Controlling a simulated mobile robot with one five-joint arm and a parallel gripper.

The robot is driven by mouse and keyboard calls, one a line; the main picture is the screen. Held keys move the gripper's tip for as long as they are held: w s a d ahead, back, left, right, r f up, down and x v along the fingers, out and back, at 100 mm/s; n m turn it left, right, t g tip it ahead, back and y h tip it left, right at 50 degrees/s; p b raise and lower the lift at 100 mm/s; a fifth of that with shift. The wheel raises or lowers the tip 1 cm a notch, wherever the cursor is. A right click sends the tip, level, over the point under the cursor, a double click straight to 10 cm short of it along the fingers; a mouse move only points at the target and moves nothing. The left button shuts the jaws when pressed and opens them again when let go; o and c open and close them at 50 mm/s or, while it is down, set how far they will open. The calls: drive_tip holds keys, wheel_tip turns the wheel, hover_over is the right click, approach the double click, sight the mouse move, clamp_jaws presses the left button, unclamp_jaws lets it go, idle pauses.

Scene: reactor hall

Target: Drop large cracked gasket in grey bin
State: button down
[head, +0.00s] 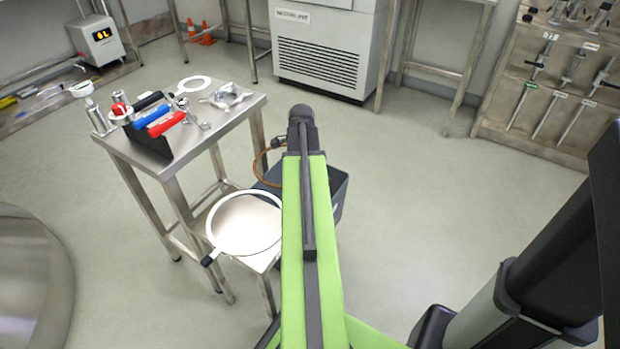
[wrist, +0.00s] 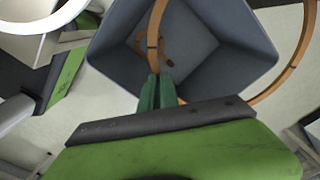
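The large orange-brown gasket (wrist: 297,58) is a thin ring with dark marks on it; its left side (wrist: 156,20) runs down to my green fingertips (wrist: 156,92). My gripper is shut on the ring's edge and holds it above the grey bin (wrist: 222,40). The ring reaches past the bin's right side in the wrist view. In the head view part of the gasket (head: 258,168) shows left of my arm, and the grey bin (head: 339,192) stands on the floor, partly hidden by my arm. Small brown pieces (wrist: 166,46) show inside the bin.
A steel table (head: 177,160) at the left holds tools, a white ring and metal parts. Open floor (head: 430,190) lies to the right.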

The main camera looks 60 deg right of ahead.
wheel_tip(320, 180, down, 6)
drive_tip(key=b, duration=0.5)
drive_tip(key=shift+b, duration=0.4)
drive_tip(key=c, duration=1.5)
unclamp_jaws()
drive_tip(key=shift+c, duration=0.2)
drive_tip(key=shift+r, duration=0.1)
wheel_tip(320, 180, up, 17)
drive_tip(key=p, duration=1.7)
drive_tip(key=shift+r, duration=0.2)
drive_tip(key=shift+s+f, duration=0.1)
